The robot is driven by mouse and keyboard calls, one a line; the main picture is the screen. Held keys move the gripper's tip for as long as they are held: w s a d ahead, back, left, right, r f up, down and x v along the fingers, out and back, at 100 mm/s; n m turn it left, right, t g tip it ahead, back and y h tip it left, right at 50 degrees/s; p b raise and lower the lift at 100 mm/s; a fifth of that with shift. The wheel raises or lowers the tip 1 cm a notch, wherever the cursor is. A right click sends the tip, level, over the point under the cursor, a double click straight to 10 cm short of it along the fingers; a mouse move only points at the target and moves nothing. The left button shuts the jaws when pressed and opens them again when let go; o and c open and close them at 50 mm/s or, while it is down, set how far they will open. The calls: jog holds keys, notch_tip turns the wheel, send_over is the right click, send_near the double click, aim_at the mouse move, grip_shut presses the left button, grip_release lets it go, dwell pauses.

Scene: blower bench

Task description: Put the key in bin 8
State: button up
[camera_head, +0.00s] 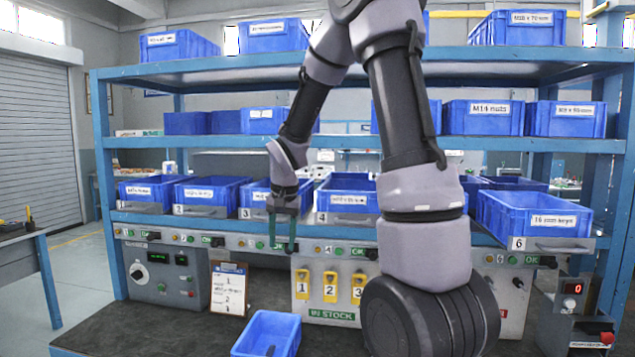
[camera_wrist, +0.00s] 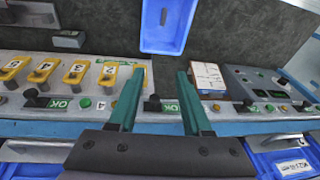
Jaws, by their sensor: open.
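My gripper (camera_head: 283,246) hangs open in front of the row of numbered bins, above the bench. In the wrist view its two green fingers (camera_wrist: 158,76) are spread with nothing between them. A blue tote (camera_head: 266,315) stands on the dark bench at the front, and it also shows ahead of the fingertips in the wrist view (camera_wrist: 148,40). A small dark item (camera_wrist: 163,16) lies in the tote; I cannot tell whether it is the key. I can read no bin marked 8. The bin over plate 6 (camera_head: 532,222) has a label that seems to end in "keys".
Yellow numbered holders (camera_head: 330,287) stand on an IN STOCK panel behind the bench. A clipboard (camera_head: 229,288) and a grey control box (camera_head: 168,277) are to their left. A box with a red button (camera_head: 590,338) stands at the right. Shelves of blue bins rise above.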

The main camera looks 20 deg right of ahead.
jog(key=s+r+n+t+y, duration=0.1)
jog(key=s+r+t, duration=0.3)
jog(key=s+r, duration=1.4)
jog(key=s+d+y, duration=0.1)
jog(key=s, duration=0.2)
jog(key=shift+s+r+n+t, duration=0.15)
jog(key=shift+n+t, duration=0.15)
jog(key=shift+n, duration=0.1)
